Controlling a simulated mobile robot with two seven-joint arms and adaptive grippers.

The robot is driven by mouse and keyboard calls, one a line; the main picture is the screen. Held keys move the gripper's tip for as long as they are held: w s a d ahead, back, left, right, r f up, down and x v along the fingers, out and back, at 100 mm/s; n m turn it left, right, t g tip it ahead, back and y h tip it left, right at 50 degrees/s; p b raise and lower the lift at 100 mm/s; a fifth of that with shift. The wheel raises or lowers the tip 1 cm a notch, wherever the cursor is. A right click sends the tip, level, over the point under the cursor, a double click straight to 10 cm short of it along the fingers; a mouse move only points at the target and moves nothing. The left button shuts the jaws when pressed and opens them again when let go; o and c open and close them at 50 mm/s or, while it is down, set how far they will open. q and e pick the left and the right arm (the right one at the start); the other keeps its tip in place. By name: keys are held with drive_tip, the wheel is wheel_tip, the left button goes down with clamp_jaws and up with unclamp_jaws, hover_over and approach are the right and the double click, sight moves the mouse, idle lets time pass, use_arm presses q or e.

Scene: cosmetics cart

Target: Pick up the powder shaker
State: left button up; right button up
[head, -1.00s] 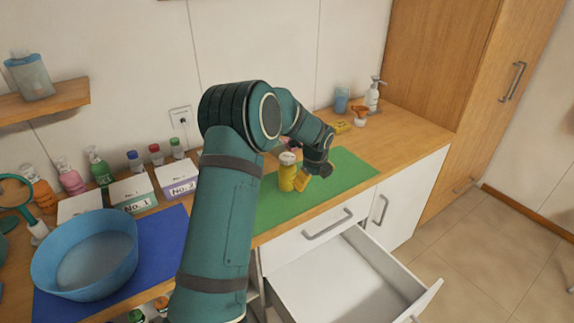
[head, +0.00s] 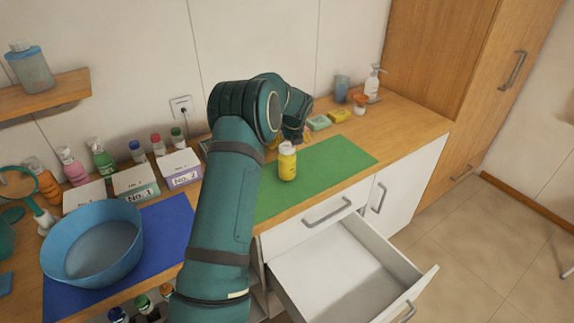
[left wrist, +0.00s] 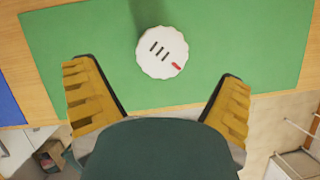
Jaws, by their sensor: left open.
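The powder shaker (head: 287,163) is a yellow bottle with a white lid, upright on the green mat (head: 337,159) in the head view. In the left wrist view I see its round white lid (left wrist: 161,52) from above, with dark slots and a small red mark. My left gripper (left wrist: 158,84) is open and empty, its yellow fingers spread wide. The lid lies beyond the fingertips, roughly centred between them and touching neither. In the head view my gripper's fingers are mostly hidden by the arm, near the shaker's upper right. My right gripper is not in view.
An open white drawer (head: 339,272) juts out below the counter. A blue basin (head: 92,243) stands on a blue mat (head: 163,237) at left, with boxes and bottles behind. Soap bars (head: 339,115), a cup and a pump bottle (head: 372,84) stand at the back right.

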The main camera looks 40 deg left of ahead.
sight(288, 147)
use_arm(q)
drive_tip(key=x, duration=0.5)
drive_tip(key=shift+w+a, duration=0.1)
drive_tip(key=shift+w, duration=0.05)
drive_tip(key=c, duration=1.4)
